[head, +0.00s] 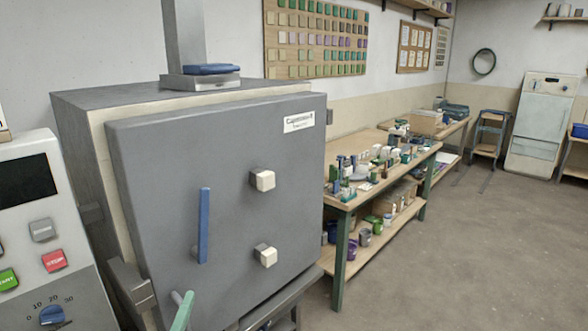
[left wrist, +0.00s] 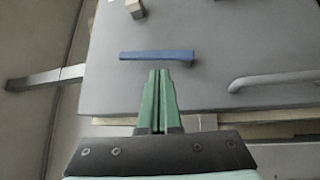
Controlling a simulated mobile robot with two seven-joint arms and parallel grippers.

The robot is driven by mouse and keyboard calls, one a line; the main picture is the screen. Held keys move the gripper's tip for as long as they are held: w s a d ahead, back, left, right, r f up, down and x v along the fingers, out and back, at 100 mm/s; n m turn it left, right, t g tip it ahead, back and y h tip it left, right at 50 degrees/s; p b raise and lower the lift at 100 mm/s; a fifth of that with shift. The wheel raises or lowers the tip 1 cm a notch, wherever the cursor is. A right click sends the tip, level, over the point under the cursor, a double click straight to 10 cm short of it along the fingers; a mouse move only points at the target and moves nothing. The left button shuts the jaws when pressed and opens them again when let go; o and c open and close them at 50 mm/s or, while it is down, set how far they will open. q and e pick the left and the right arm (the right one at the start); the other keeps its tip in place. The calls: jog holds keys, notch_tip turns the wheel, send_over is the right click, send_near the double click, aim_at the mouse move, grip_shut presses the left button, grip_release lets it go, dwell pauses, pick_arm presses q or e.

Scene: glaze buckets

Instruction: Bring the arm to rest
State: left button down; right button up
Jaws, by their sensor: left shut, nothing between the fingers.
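My left gripper (head: 181,300) shows at the bottom of the head view as green fingertips, low in front of the grey kiln door (head: 150,185). In the left wrist view its green fingers (left wrist: 159,76) are together with nothing between them. They point toward the blue door handle (left wrist: 157,55), which lies just past the tips in that picture. The same blue handle (head: 203,226) stands upright on the door in the head view, above and apart from the fingertips. The door looks closed. My right gripper is in neither view.
A control panel (head: 35,150) with buttons and a dial stands at the left. A wooden workbench (head: 400,168) crowded with small pots and jars runs along the wall to the right. The floor (head: 450,260) at the right is clear.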

pick_arm(q)
jog(key=s+d+f+m+g, duration=0.2)
jog(key=s+f+m+g, duration=0.1)
jog(key=s+f+m, duration=0.3)
jog(key=s+d+f+m+g+h, duration=0.1)
jog(key=s+f+m+g, duration=0.3)
jog(key=s+f, duration=0.7)
jog(key=s+d+f+m+g+h, duration=0.1)
jog(key=s+d+f+m+g, duration=0.2)
jog(key=s+f+m, duration=0.5)
jog(key=shift+s+d+f+g, duration=0.25)
jog(key=shift+s+f+g, duration=0.05)
jog(key=shift+f, duration=0.65)
